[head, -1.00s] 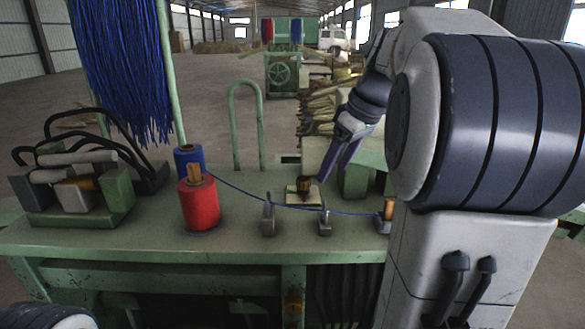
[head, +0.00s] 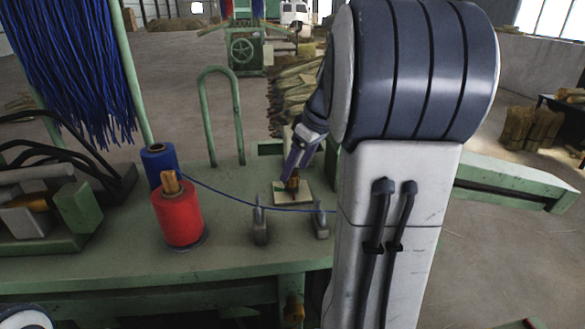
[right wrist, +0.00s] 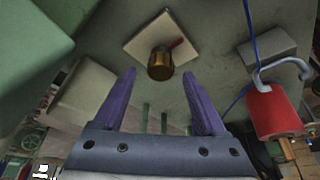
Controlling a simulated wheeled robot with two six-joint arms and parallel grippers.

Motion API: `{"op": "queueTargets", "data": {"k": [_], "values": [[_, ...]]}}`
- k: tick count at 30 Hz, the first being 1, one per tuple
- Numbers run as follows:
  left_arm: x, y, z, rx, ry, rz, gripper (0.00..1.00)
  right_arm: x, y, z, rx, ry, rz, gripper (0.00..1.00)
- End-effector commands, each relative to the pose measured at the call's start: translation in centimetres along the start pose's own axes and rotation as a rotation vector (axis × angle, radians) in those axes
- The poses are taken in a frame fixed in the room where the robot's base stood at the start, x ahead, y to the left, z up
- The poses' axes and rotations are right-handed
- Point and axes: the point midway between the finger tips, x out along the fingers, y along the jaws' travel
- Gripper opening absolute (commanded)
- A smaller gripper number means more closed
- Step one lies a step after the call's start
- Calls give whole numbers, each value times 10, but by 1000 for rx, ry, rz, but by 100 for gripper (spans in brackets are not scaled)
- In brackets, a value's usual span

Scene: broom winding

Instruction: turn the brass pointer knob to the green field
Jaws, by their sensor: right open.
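The brass pointer knob (head: 293,184) stands on a small pale square plate (head: 306,196) on the green bench. A patch of green shows at the plate's left side. In the right wrist view the knob (right wrist: 160,66) is a round brass cap, with a red mark beside it on the plate (right wrist: 146,37). My right gripper (head: 288,175) is open with purple fingers, close at the knob; in the wrist view the knob lies between and just beyond the fingertips (right wrist: 159,76). Which way the pointer faces is too small to tell. My left gripper is out of view.
A blue thread (head: 229,196) runs from the spools past two grey metal guides (head: 260,222) in front of the plate. The red spool (head: 178,212) and blue spool (head: 158,165) stand left. A green hoop (head: 206,115) rises behind.

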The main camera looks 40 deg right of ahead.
Motion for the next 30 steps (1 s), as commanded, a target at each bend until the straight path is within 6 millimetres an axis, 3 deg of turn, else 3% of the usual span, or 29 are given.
{"op": "queueTargets", "data": {"k": [6,15,17,21,30], "values": [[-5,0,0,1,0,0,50,21,-1,-2,-2,0,-1,74],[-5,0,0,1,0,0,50,24,-2,-2,-3,1,-1,74],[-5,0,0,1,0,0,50,24,-2,-2,-4,1,-1,55],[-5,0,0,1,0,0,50,24,-2,-2,-4,1,-1,1],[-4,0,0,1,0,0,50,24,-2,-2,17,1,9,0]]}}
